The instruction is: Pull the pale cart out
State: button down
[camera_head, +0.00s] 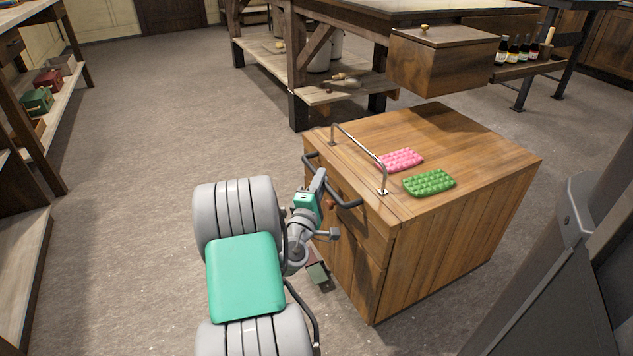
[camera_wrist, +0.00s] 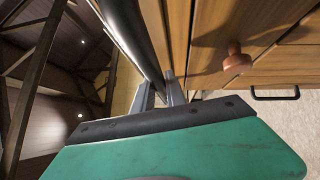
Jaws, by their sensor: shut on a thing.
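The wooden cart (camera_head: 455,235) stands in the middle right of the head view, a light brown box with drawers on its left face. A dark bar handle (camera_head: 346,203) runs along the upper edge of that face. A thin metal rail (camera_head: 362,152) rises from its top. My gripper (camera_head: 321,177) is at the dark handle, shut on it. In the wrist view the handle (camera_wrist: 135,35) passes between the fingers of my gripper (camera_wrist: 162,92), and a round wooden knob (camera_wrist: 236,60) shows on the drawer front. My arm hides part of the cart's face.
Pink (camera_head: 401,159) and green (camera_head: 429,182) bumpy pads lie on the cart top. A workbench (camera_head: 300,50) with a wooden box (camera_head: 440,60) is behind the cart. Shelves (camera_head: 40,150) line the far left. The floor (camera_head: 140,130) between them and my arm is clear.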

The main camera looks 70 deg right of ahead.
jog(key=shift+s+d, duration=0.1)
jog(key=c, duration=1.4)
grip_release()
jog(key=shift+o, duration=0.2)
jog(key=a+f+b, duration=0.1)
jog(key=a, duration=0.6)
jog(key=shift+s+a, duration=0.25)
jog(key=shift+a, duration=0.15)
jog(key=shift+r, duration=0.1)
